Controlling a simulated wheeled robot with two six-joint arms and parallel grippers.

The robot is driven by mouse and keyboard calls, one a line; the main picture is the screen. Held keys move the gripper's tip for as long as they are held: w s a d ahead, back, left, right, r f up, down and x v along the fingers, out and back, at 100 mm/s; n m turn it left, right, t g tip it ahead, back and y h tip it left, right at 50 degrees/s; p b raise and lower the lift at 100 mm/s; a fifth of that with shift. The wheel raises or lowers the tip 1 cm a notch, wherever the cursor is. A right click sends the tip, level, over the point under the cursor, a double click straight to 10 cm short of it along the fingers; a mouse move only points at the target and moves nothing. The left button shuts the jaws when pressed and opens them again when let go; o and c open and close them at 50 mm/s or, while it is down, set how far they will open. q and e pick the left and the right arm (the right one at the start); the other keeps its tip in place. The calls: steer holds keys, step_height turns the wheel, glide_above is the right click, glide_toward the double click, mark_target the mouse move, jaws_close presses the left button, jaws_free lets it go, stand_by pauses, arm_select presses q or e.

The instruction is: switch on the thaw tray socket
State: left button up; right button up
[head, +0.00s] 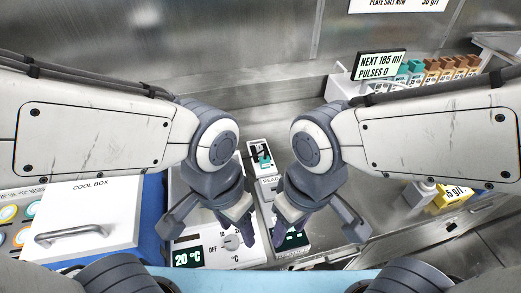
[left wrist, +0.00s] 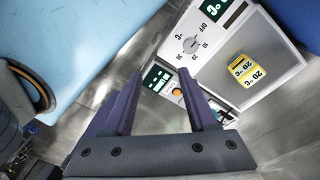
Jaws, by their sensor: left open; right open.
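A white unit with a dial (head: 231,242) and a 20 °C display stands at lower centre in the head view. The unit also shows in the left wrist view (left wrist: 215,72), with a yellow 20 °C block (left wrist: 245,70) on its top. Beside it is a smaller white device (head: 268,185), partly hidden by my grippers. An orange round part (left wrist: 177,92) shows between my left fingers in the left wrist view. I cannot tell which part is the thaw tray socket. My left gripper (head: 241,222) is open and empty above the dial unit. My right gripper (head: 284,220) is open and empty beside it.
A white cool box (head: 85,215) with a handle stands at left. A yellow label (head: 452,197) is at right.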

arm_select(q)
steer(key=w, duration=0.1)
steer(key=w+d, duration=0.1)
steer(key=shift+w+r, duration=0.3)
steer(key=shift+r, duration=0.05)
jaws_close()
steer(key=w+d+f+m, duration=0.1)
steer(key=w+f+m, duration=0.1)
steer(key=w, duration=1)
steer(key=w+d+f+m+t+y, duration=0.1)
steer(key=w+f+m, duration=0.2)
steer(key=w, duration=0.9)
steer(key=w+d+f+m+t, duration=0.1)
steer(key=w+f+m, duration=0.1)
steer(key=w, duration=1)
steer(key=shift+w+f+m+y, duration=0.25)
steer(key=shift+f+m+y, duration=0.05)
